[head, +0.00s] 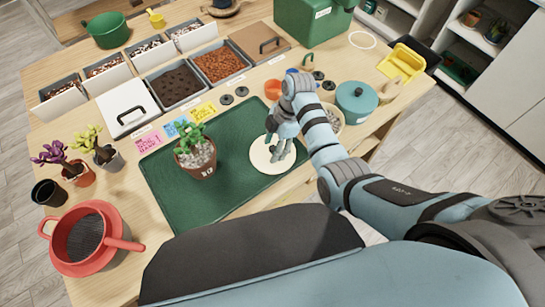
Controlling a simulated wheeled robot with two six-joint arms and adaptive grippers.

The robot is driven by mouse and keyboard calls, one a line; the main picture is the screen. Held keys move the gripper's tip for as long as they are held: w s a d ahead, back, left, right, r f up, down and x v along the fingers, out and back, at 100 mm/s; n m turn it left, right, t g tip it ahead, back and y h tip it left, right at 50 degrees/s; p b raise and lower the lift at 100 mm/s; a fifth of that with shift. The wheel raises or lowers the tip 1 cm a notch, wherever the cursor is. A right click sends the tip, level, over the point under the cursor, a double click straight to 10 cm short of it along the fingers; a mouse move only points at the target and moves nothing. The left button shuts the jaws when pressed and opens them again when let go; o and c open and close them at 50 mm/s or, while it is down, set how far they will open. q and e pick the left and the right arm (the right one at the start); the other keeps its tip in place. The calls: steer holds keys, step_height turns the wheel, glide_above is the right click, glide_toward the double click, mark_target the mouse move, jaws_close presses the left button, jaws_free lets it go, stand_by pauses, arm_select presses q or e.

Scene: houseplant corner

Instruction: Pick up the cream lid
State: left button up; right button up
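A pale, cream-white square lid (122,112) with a black bar handle lies over a bin in the front row of bins, left of the soil bin. My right gripper (279,155) points down over a round cream disc (260,163) at the right edge of the green mat, well to the right of the square lid. Its finger gap is too small to judge, and I see nothing clearly held in it. My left gripper is not in view.
A potted plant (203,165) stands on the green mat (172,203), between the gripper and the square lid. A brown lid (262,42), teal pot (356,101) and red pot (83,240) stand around.

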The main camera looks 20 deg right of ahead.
steer(key=shift+s+r, duration=0.15)
steer(key=shift+r, duration=0.05)
steer(key=shift+c, duration=1)
jaws_close()
steer(key=shift+r, duration=0.15)
